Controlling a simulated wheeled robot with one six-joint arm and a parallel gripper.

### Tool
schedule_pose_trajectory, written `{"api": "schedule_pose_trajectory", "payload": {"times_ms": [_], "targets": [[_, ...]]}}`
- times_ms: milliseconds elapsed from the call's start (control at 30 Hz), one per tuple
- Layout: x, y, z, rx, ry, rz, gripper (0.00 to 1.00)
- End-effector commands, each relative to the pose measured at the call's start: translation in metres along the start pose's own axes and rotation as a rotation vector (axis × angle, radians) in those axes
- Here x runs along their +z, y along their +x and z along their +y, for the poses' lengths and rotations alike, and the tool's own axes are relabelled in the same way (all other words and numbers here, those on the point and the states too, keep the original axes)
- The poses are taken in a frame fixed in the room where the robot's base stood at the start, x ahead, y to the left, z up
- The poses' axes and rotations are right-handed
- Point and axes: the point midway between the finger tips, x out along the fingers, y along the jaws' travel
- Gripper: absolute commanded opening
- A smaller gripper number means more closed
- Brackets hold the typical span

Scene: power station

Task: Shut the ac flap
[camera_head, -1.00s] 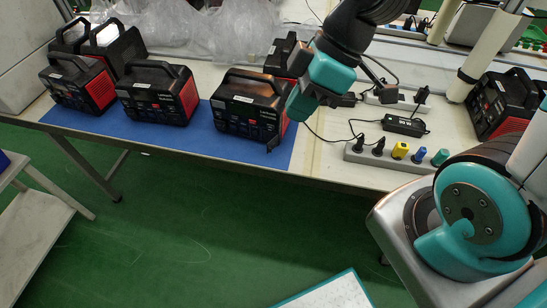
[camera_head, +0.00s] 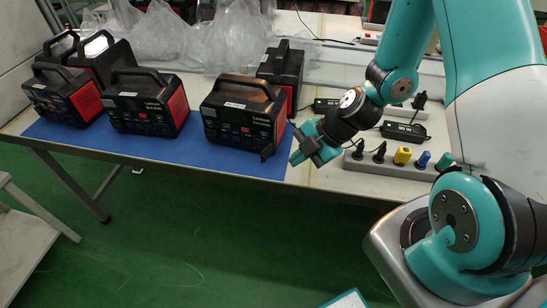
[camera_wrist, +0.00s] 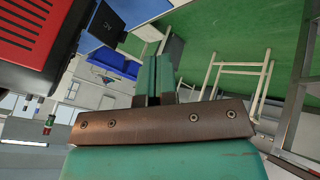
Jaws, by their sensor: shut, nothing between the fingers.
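The nearest black and red power station (camera_head: 240,115) stands at the right end of the blue mat. Its small dark AC flap (camera_head: 267,152) sticks out open at the lower right of the front face. My gripper (camera_head: 295,158) is just right of the flap, low beside the mat's right edge, with a small gap visible. In the wrist view, the flap, marked AC (camera_wrist: 108,22), is at upper left, beside the red-vented side of the station (camera_wrist: 35,30). My green fingers (camera_wrist: 155,68) are together and empty, apart from the flap in that picture.
More power stations (camera_head: 145,103) stand to the left on the blue mat (camera_head: 205,155), and one (camera_head: 283,70) stands close behind. A power strip (camera_head: 385,168) with coloured plugs and a black adapter (camera_head: 404,132) lie to the right. Open floor lies in front of the table.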

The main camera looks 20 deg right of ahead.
Motion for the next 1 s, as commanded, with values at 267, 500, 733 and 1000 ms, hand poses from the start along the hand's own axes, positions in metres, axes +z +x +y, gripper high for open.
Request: {"api": "schedule_pose_trajectory", "payload": {"times_ms": [267,500,733,1000], "targets": [[-0.002,0.045,0.015,0.001,-0.006,0.000,0.00],[-0.001,0.058,0.034,0.000,-0.001,0.000,0.00],[0.000,0.060,0.036,0.000,0.000,0.000,0.00],[0.002,0.059,0.037,0.005,0.007,-0.005,0.00]]}}
